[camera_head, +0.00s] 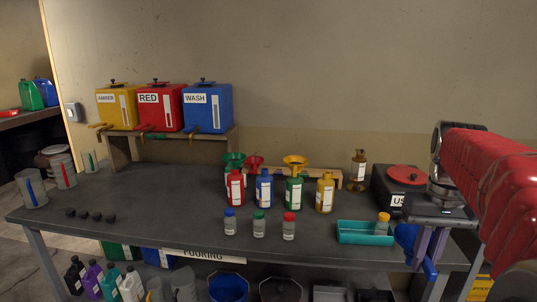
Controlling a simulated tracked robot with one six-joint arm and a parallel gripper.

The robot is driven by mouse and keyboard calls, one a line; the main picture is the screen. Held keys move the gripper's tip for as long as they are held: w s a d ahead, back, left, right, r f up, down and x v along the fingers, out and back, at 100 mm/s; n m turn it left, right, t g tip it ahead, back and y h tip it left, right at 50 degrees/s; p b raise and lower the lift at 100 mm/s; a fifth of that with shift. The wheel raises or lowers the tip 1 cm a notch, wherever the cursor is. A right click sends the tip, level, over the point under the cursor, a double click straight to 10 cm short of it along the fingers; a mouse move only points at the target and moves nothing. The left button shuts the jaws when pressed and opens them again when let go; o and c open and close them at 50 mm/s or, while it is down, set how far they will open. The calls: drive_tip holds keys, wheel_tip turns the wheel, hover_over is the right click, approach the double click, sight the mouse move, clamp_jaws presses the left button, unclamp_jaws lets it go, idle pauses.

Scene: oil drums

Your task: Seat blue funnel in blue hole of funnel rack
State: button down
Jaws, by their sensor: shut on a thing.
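My gripper (428,258) is at the right, pointing down by the table's front right edge. It is shut on the blue funnel (405,235), which shows partly behind the fingers and looks tilted. The wooden funnel rack (328,177) stands at the back middle of the table, well to the left of my gripper. A green funnel (234,159), a red funnel (255,162) and a yellow funnel (295,161) show along it. Bottles hide much of the rack, and I cannot make out its blue hole.
Red (236,188), blue (264,189), green (294,193) and yellow (325,193) bottles stand before the rack. A dark box with a red lid (405,175) stands behind my gripper. Three small jars stand at the front.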

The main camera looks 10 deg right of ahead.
drive_tip(key=w+a+f+n, duration=0.1)
drive_tip(key=w+a+f, duration=0.7)
drive_tip(key=w+f, duration=0.5)
drive_tip(key=w+a+f+n, duration=0.1)
drive_tip(key=w+a+f, duration=0.1)
drive_tip(key=a+f, duration=0.3)
drive_tip(key=w+a+f+n, duration=0.2)
drive_tip(key=a+f, duration=0.4)
drive_tip(key=a, duration=0.4)
drive_tip(key=shift+w+a, duration=0.35)
drive_tip(key=shift+w, duration=0.25)
